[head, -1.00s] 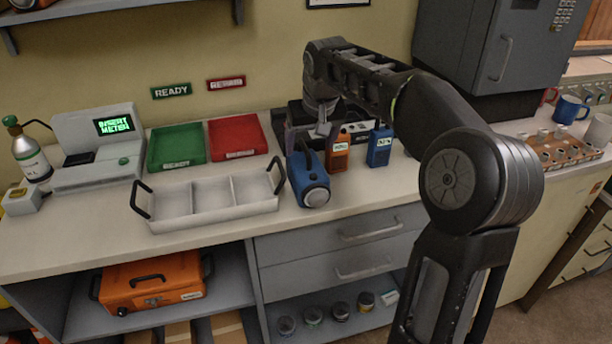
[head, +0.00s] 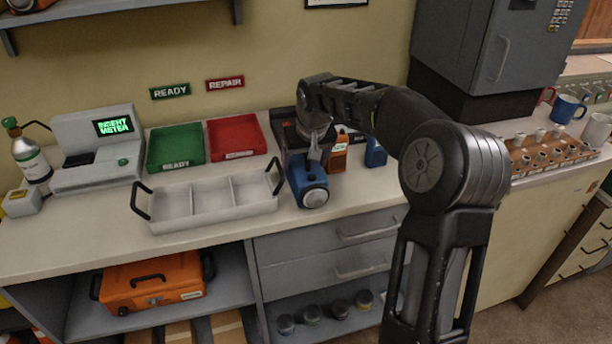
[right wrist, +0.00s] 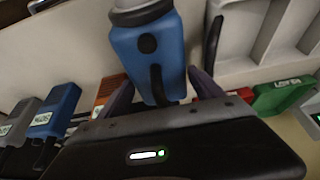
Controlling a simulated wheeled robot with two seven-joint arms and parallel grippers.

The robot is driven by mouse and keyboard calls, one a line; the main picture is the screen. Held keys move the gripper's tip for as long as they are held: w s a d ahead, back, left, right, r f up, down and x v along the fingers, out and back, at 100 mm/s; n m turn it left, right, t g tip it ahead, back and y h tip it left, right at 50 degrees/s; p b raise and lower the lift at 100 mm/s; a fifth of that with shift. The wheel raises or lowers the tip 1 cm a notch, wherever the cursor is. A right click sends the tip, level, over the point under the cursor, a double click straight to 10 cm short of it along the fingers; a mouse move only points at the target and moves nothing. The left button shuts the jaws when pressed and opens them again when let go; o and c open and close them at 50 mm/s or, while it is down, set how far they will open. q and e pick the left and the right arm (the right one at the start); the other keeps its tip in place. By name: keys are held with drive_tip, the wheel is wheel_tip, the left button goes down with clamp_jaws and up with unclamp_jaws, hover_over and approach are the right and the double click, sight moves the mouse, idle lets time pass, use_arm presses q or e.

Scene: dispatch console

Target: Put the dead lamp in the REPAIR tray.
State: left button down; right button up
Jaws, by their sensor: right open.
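A blue hand lamp (head: 306,184) with a pale, unlit-looking lens stands on the counter, right of the white carrier. My right gripper (head: 314,152) is over its back end. In the right wrist view the lamp (right wrist: 150,52) reaches in between the two spread fingers of the gripper (right wrist: 162,90), which is open. Whether a finger touches the lamp I cannot tell. The red REPAIR tray (head: 236,136) lies at the back of the counter, behind and left of the lamp, and looks empty. My left gripper is not in view.
A green READY tray (head: 175,146) sits left of the red one. An empty three-part white carrier (head: 212,208) with black handles lies in front. A meter (head: 98,150) with a lit screen stands left. Orange (head: 339,152) and blue (head: 375,152) handsets stand right of the lamp.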

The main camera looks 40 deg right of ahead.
drive_tip(key=shift+c, duration=0.5)
clamp_jaws()
idle(0.8)
drive_tip(key=shift+r, duration=0.1)
wheel_tip(320, 180, up, 10)
drive_tip(key=shift+f, duration=0.1)
idle(0.4)
idle(0.5)
